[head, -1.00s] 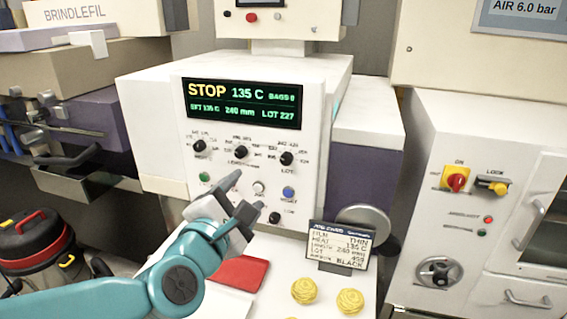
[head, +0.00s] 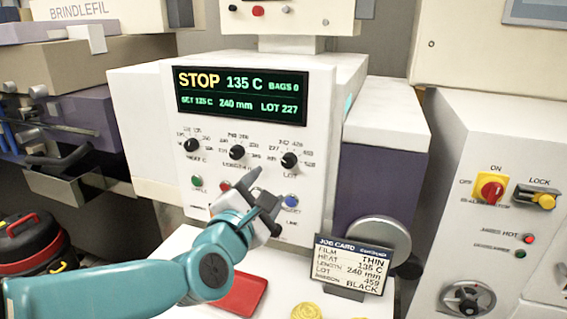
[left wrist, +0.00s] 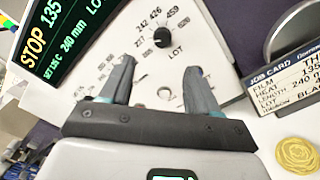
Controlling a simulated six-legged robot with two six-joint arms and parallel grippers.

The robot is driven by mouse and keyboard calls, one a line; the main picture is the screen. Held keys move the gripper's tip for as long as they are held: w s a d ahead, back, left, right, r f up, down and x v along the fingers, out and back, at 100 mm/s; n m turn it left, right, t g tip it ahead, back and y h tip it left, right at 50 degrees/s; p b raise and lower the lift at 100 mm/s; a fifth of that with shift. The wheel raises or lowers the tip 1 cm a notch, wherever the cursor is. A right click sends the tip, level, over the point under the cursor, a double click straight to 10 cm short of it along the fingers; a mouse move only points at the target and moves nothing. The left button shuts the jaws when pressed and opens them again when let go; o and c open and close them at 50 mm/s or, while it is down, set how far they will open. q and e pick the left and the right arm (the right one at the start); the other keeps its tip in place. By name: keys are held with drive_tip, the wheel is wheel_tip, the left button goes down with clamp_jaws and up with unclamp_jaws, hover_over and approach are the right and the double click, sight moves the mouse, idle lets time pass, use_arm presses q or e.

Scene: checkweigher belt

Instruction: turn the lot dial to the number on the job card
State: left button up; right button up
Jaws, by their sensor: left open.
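The lot dial (head: 289,160) is a black knob on the white panel, marked LOT with numbers around it. The left wrist view shows the dial (left wrist: 161,38) beyond my fingertips. The display (head: 241,93) reads STOP, 135 C, 240 mm, LOT 227. The job card (head: 348,265) stands at lower right and lists lot 459. My left gripper (head: 264,188) is open and empty, below and left of the lot dial. In the left wrist view the open gripper (left wrist: 161,68) has the dial centred between its fingers, apart from them. My right gripper is not in view.
Two more black knobs, the nearer one (head: 237,153), sit left of the lot dial. A green button (head: 197,182) and a blue button (head: 291,202) are below. A red tray (head: 240,293) and yellow rolls (head: 306,311) lie in front. A disc (head: 379,238) stands behind the card.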

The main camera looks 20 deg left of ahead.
sight(287, 163)
use_arm(q)
drive_tip(key=w+p, duration=0.1)
drive_tip(key=w, duration=0.2)
drive_tip(key=w+p, duration=0.1)
drive_tip(key=w, duration=0.3)
drive_tip(key=w+d+p, duration=0.1)
drive_tip(key=w, duration=0.3)
drive_tip(key=shift+f, duration=0.15)
drive_tip(key=shift+s+a, duration=0.2)
drive_tip(key=c, duration=1)
